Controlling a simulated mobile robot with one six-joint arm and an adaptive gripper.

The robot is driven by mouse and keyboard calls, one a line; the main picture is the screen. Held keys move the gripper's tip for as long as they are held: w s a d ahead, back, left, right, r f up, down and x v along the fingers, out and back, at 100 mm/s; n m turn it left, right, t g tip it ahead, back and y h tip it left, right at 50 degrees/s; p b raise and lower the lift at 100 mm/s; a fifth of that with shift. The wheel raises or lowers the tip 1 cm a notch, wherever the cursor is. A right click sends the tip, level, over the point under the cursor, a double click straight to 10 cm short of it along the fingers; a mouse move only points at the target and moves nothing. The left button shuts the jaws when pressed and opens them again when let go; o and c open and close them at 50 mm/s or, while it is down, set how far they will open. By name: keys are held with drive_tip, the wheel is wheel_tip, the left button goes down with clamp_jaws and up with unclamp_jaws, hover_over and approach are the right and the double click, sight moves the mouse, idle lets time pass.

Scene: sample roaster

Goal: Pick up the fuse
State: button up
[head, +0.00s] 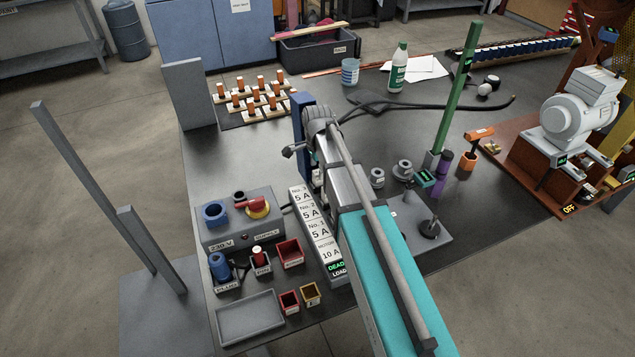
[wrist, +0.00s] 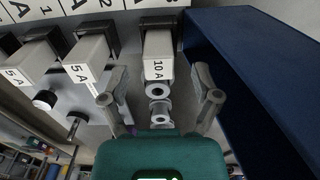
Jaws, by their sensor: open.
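In the wrist view my gripper (wrist: 160,97) is open, with one finger on each side of silver spool-shaped pieces (wrist: 158,89) in line with a light block labelled 10 A (wrist: 158,58). I see a gap to each finger and no contact. I cannot tell whether the spools belong to the block or stand beyond it. Two more blocks, labelled 5 A (wrist: 82,72) and 5 A (wrist: 22,75), are on the left. None is named as the fuse. In the head view the label strip (head: 312,225) shows 5 A rows and a 10 A motor row; my arm hides my fingertips.
A blue upright panel (wrist: 240,80) stands close on the right in the wrist view. The head view shows a 230 V supply box (head: 236,220), a grey tray (head: 249,316), small coloured bins (head: 290,252) and a green post (head: 460,85) around my arm.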

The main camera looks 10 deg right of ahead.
sight(317, 172)
drive_tip(key=shift+f+b, duration=1.8)
drive_tip(key=shift+f, duration=0.3)
drive_tip(key=shift+c, duration=0.3)
clamp_jaws()
